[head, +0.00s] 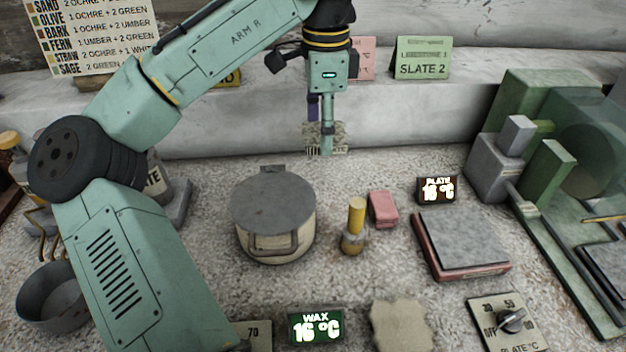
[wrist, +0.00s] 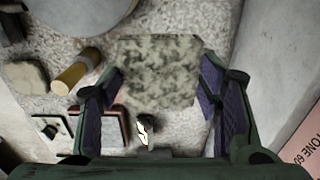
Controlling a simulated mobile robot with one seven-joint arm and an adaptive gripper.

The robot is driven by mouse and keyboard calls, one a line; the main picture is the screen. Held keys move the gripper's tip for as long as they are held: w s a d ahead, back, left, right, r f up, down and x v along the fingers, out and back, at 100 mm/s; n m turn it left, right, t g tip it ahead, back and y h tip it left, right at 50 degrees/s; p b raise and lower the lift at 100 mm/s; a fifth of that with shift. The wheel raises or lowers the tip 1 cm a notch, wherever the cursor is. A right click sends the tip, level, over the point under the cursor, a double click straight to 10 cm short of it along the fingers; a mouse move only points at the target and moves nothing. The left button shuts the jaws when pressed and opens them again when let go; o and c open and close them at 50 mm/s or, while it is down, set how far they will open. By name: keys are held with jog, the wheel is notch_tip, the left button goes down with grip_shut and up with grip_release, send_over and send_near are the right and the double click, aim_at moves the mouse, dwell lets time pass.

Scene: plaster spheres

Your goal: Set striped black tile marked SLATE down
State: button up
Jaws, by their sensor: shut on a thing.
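My gripper (head: 326,142) hangs near the back ledge, above the rough worktop. It is shut on a mottled tile (wrist: 158,72), whose face shows cream-grey with dark blotches in the wrist view. The tile (head: 312,136) is partly hidden behind a finger in the head view. A green card (head: 423,57) reading SLATE 2 stands on the back ledge.
A lidded pot (head: 274,215), yellow-topped cylinder (head: 354,226) and pink block (head: 383,208) stand in front. A grey-topped plate (head: 465,240) lies right, with a display (head: 437,190) behind it. Green machinery (head: 545,150) fills the far right. Worktop between pot and ledge is bare.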

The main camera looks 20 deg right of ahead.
aim_at(322, 194)
notch_tip(322, 194, down, 12)
jog(key=shift+f+p, duration=0.25)
jog(key=shift+p, duration=0.45)
jog(key=o, duration=1.4)
jog(key=shift+f, duration=0.1)
